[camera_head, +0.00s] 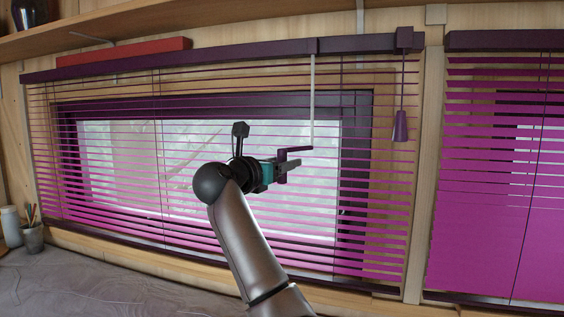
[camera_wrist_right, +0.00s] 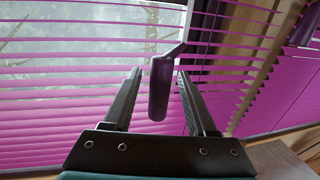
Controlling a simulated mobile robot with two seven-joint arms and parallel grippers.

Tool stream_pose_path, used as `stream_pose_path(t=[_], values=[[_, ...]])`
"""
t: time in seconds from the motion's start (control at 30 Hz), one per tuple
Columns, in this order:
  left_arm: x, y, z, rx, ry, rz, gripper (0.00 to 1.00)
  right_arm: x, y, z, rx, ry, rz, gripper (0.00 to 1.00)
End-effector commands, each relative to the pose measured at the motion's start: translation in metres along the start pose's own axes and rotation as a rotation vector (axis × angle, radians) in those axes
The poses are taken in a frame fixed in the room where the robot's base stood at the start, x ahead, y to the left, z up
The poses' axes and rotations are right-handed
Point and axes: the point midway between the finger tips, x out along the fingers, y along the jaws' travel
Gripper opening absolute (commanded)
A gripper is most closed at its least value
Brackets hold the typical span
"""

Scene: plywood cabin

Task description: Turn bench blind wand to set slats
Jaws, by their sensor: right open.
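The blind wand (camera_head: 312,100) is a thin pale rod hanging from the dark purple headrail. It ends in a purple cranked handle (camera_head: 294,150). The bench blind (camera_head: 100,215) has magenta slats, tilted open enough to show the window behind. My right gripper (camera_head: 288,163) is open at the wand's lower end. In the right wrist view the purple handle (camera_wrist_right: 160,88) shows between the two open fingers (camera_wrist_right: 157,92), with a visible gap to each. I cannot tell how deep it lies between them. My left gripper is not in view.
A purple cord tassel (camera_head: 400,126) hangs right of the wand. A second magenta blind (camera_head: 490,210) is at the right. A shelf (camera_head: 110,22) runs above, with a red box (camera_head: 125,58) below it. A pencil cup (camera_head: 33,238) and white bottle (camera_head: 11,226) stand at lower left.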

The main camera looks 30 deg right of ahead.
Motion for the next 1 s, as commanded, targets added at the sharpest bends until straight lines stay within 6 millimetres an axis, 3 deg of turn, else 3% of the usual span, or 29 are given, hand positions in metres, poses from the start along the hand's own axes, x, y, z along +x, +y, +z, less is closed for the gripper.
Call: stream_pose_path(t=[0.17,0.7,1.0], values=[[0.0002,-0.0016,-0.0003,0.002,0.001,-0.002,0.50,0.0000,0.0000,-0.0001,0.000,0.000,0.000,0.58],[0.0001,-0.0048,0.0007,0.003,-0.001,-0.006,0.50,-0.0003,0.0000,-0.0003,-0.001,0.000,0.000,0.00],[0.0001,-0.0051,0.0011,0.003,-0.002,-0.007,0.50,-0.0004,0.0000,-0.0004,-0.001,0.001,0.000,0.00]])
